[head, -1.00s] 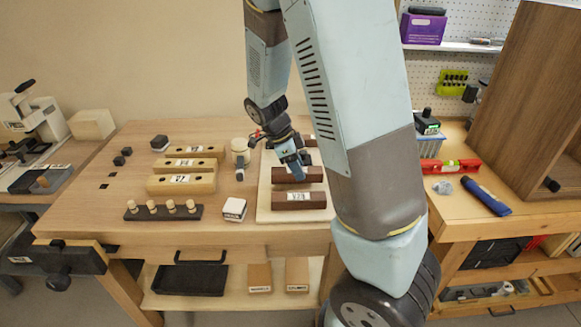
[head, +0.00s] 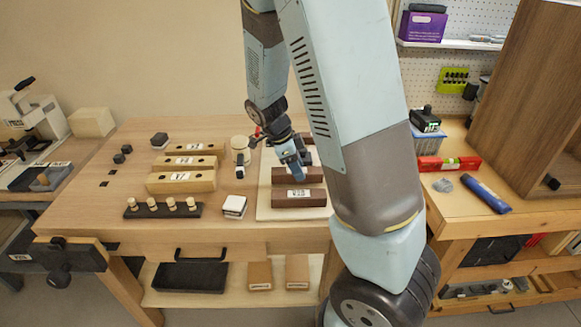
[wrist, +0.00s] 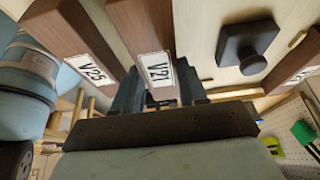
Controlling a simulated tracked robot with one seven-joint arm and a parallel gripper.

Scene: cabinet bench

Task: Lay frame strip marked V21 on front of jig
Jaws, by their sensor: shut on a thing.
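The V21 strip (wrist: 139,22) is a dark brown bar with a white label. In the wrist view its labelled end lies between the fingers of my gripper (wrist: 158,95), which is shut on it. In the head view my gripper (head: 297,176) points down at this strip (head: 312,175), behind the V25 strip (head: 285,202). I cannot tell whether the V21 strip is lifted. The V25 strip also shows left of it in the wrist view (wrist: 62,25). I cannot tell which object is the jig.
The brown strips are at a pale board (head: 264,208). A black square block with a knob (wrist: 247,48) and another labelled brown strip (wrist: 312,48) lie to the right in the wrist view. Pale labelled bars (head: 181,184), a pegged black block (head: 163,212) and a white-topped box (head: 234,206) stand left.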

